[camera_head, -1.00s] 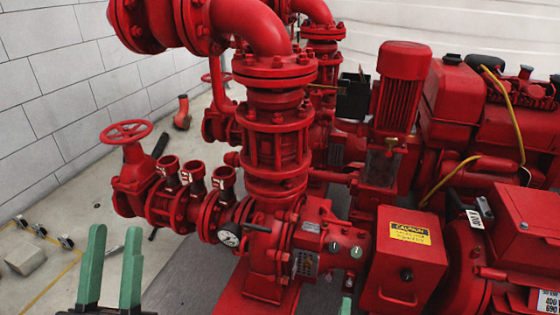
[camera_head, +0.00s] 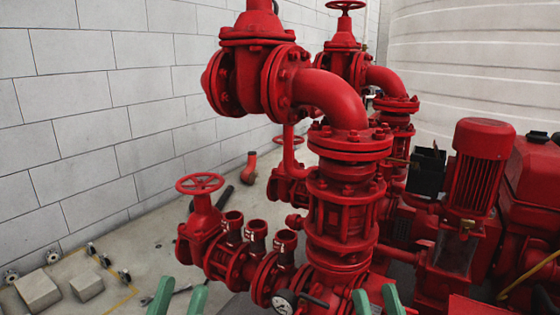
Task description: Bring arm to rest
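My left gripper (camera_head: 179,298) shows at the bottom edge, left of centre, as two green fingers standing apart with nothing seen between them. My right gripper (camera_head: 377,300) shows at the bottom edge, right of centre, also as two green fingertips apart. No held object is visible in either. Both arms and the gripper bodies are below the picture. The red pump pipework (camera_head: 343,215) stands beyond the grippers; the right fingertips overlap its lower part in the picture.
A red handwheel valve (camera_head: 201,184) and a pressure gauge (camera_head: 284,301) sit on the lower pipe. Grey blocks (camera_head: 37,290) lie on the floor at left. A red motor (camera_head: 480,165) stands at right. A white block wall (camera_head: 90,110) is behind.

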